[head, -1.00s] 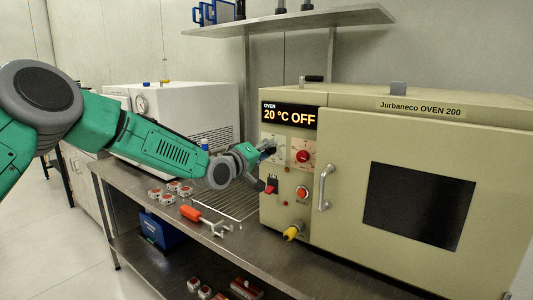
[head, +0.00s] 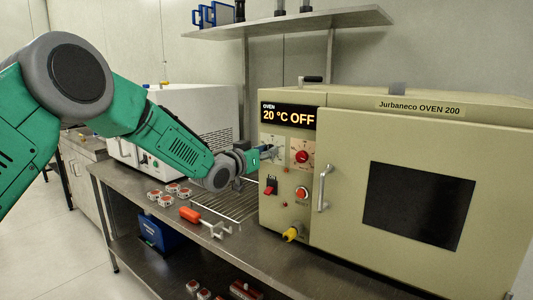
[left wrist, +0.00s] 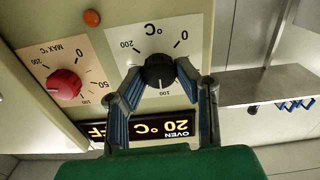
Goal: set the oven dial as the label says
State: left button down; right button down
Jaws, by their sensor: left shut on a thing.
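The oven (head: 430,130) stands at the right in the head view. Its display (head: 289,116) reads 20 °C OFF. The black °C dial (left wrist: 158,71) sits on a white scale plate in the left wrist view, which shows the panel upside down. My left gripper (left wrist: 159,69) is shut on this dial, one finger on each side. In the head view my left gripper (head: 268,153) covers most of the dial. A red MAX °C dial (head: 302,156) is beside it and also shows in the left wrist view (left wrist: 64,86). My right gripper is not in view.
A wire rack, an orange-handled tool (head: 192,214) and several small red-and-white pieces lie on the bench.

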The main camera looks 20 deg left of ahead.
pick_arm(q)
jog(key=shift+s+f+m+b, duration=0.15)
jog(key=shift+m+b, duration=0.65)
jog(key=shift+m, duration=1.3)
jog(key=shift+w+f+m+b, duration=0.15)
jog(key=shift+m+b, duration=0.6)
jog(key=shift+m, duration=1.35)
jog(key=shift+s+f+m+b, duration=0.15)
jog(key=shift+m+b, duration=0.65)
jog(key=shift+m, duration=1.3)
